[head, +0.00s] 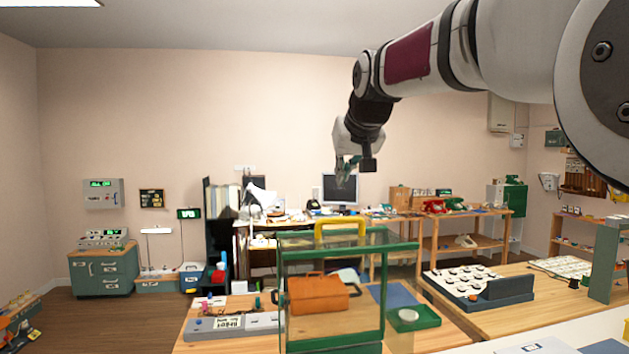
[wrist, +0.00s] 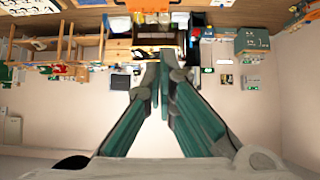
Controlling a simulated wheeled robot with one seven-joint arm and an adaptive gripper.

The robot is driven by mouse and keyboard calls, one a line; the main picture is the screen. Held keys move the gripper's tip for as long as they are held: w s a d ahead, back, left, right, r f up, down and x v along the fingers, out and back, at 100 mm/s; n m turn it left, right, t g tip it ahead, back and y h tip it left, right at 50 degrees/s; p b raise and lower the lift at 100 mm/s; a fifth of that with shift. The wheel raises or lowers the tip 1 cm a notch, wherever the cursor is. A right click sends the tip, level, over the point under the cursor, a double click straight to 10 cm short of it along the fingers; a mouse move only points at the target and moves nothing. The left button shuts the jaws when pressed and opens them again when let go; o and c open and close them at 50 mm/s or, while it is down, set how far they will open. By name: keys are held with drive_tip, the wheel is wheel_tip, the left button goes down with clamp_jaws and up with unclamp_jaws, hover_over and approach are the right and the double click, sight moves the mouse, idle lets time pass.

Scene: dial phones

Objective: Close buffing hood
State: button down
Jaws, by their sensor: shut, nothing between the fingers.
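The buffing hood (head: 283,300) appears to be the green-framed, clear-panelled case on the wooden table in the head view. A yellow handle (head: 340,222) is at its top. An orange box-like thing (head: 317,293) shows through the clear panel; I cannot tell whether it is inside or behind. I cannot tell how far the hood is open. My gripper (head: 343,178) is up in the air above and beyond the hood in the picture, apart from it. Its green fingers meet at the tips in the wrist view (wrist: 163,58) and hold nothing.
A grey device (head: 232,326) lies left of the hood. A green tray with a white disc (head: 408,316) is at its right. A board of round pieces (head: 467,279) stands on the right table. A desk with a monitor (head: 340,189) is behind. The air around my gripper is clear.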

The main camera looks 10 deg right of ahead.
sight(340, 219)
drive_tip(key=p+x, duration=0.1)
drive_tip(key=x, duration=0.7)
drive_tip(key=shift+w+f, duration=0.15)
drive_tip(key=shift+f, duration=0.05)
drive_tip(key=shift+s+f+p, duration=0.15)
drive_tip(key=shift+s+p, duration=0.05)
drive_tip(key=shift+s, duration=0.4)
drive_tip(key=shift+s+f+p, duration=0.15)
drive_tip(key=shift+s+p, duration=0.05)
drive_tip(key=shift+s, duration=0.35)
drive_tip(key=shift+s+f, duration=0.65)
drive_tip(key=shift+s, duration=0.1)
